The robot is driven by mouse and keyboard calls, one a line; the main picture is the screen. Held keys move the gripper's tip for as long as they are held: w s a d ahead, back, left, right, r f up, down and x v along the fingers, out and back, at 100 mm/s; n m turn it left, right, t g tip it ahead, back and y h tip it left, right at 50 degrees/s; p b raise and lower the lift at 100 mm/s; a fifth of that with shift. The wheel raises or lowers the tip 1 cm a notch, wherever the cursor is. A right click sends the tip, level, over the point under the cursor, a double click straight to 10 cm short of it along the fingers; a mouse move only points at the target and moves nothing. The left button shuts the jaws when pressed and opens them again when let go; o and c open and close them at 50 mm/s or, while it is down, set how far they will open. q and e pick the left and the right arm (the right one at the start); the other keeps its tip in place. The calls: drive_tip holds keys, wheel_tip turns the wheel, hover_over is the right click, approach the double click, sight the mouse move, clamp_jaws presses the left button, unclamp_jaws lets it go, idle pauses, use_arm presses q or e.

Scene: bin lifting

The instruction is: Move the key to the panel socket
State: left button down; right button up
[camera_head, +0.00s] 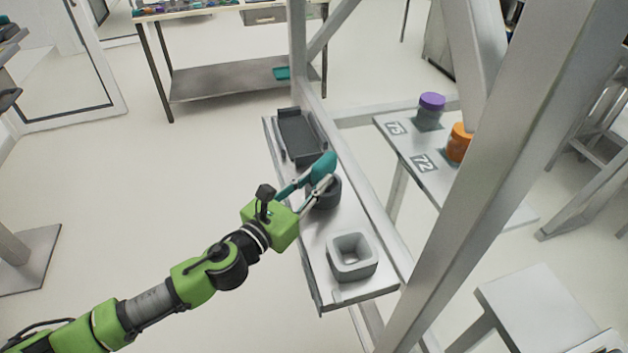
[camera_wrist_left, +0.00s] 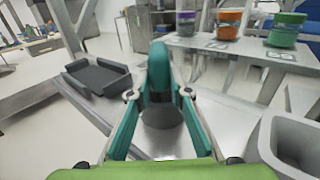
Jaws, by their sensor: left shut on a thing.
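The key (camera_head: 323,166) is a teal piece with a rounded top. My left gripper (camera_head: 315,183) is shut on it above the narrow grey panel. In the left wrist view the key (camera_wrist_left: 159,72) stands upright between the fingertips. A dark round holder (camera_head: 327,196) is directly below it and also shows in the wrist view (camera_wrist_left: 165,125); I cannot tell whether the key's lower end is inside it. A light grey block with a square opening (camera_head: 352,268), a socket by its look, sits nearer on the panel, apart from the gripper. My right gripper is not in view.
A dark tray (camera_head: 298,137) lies at the panel's far end. Grey frame posts (camera_head: 470,170) rise beside the panel. A side table (camera_head: 405,148) behind them holds a purple-lidded jar (camera_head: 429,112) and an orange jar (camera_head: 459,143).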

use_arm(q)
drive_tip(key=c, duration=1.8)
unclamp_jaws()
drive_tip(key=o, duration=0.6)
drive_tip(key=shift+r, duration=0.15)
wheel_tip(320, 180, up, 9)
drive_tip(key=p, duration=0.9)
drive_tip(key=shift+p, duration=0.4)
